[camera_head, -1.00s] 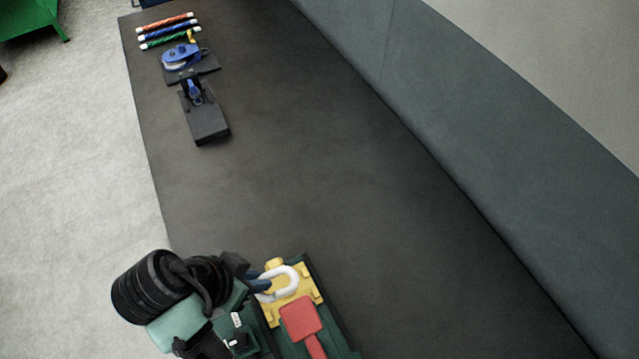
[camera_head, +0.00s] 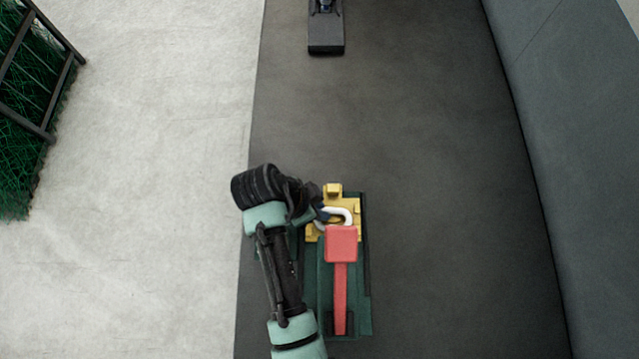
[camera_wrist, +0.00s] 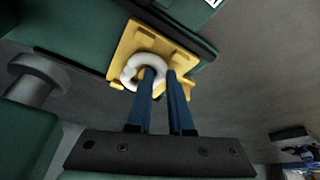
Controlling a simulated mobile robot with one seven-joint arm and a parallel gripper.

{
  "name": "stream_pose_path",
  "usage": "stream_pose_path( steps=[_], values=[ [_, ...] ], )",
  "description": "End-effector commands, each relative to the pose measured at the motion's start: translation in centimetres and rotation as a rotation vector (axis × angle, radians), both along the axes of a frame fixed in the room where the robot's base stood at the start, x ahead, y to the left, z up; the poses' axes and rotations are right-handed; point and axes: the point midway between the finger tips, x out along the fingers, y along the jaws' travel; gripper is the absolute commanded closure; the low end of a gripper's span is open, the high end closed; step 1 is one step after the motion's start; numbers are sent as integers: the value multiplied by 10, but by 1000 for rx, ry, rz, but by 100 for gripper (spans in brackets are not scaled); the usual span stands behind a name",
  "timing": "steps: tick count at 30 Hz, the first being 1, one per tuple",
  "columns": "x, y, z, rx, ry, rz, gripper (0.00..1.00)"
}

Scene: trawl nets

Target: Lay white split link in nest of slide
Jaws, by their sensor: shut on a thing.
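The white split link (camera_head: 347,214) is a thick C-shaped ring. My gripper (camera_head: 321,213) is shut on one side of it. In the wrist view the link (camera_wrist: 133,69) is at the tips of my gripper's blue fingers (camera_wrist: 161,76), in front of the yellow plate. This yellow plate (camera_head: 314,233), which I take for the slide, has raised blocks and sits on a dark green base (camera_head: 318,290). It also shows in the wrist view (camera_wrist: 128,45). The nest is not clearly visible, and I cannot tell whether the link touches the plate.
A red block with a long red handle (camera_head: 341,270) lies just in front of the yellow plate. A black stand (camera_head: 326,38) is far up the dark bench (camera_head: 430,150). A green net in a frame (camera_head: 25,130) stands at left.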

Motion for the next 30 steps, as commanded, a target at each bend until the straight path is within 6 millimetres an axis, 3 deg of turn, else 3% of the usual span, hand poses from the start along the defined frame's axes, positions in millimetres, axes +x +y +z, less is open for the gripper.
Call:
stream_pose_path(
  steps=[6,7,12,23,30],
  values=[
    [1,0,-1,0,-3,-1,100],
    [0,0,-2,1,-1,-1,76],
    [0,0,-2,1,-1,-1,50],
    [0,3,6,1,-3,0,50],
    [-5,21,49,2,-8,1,50]
  ],
)
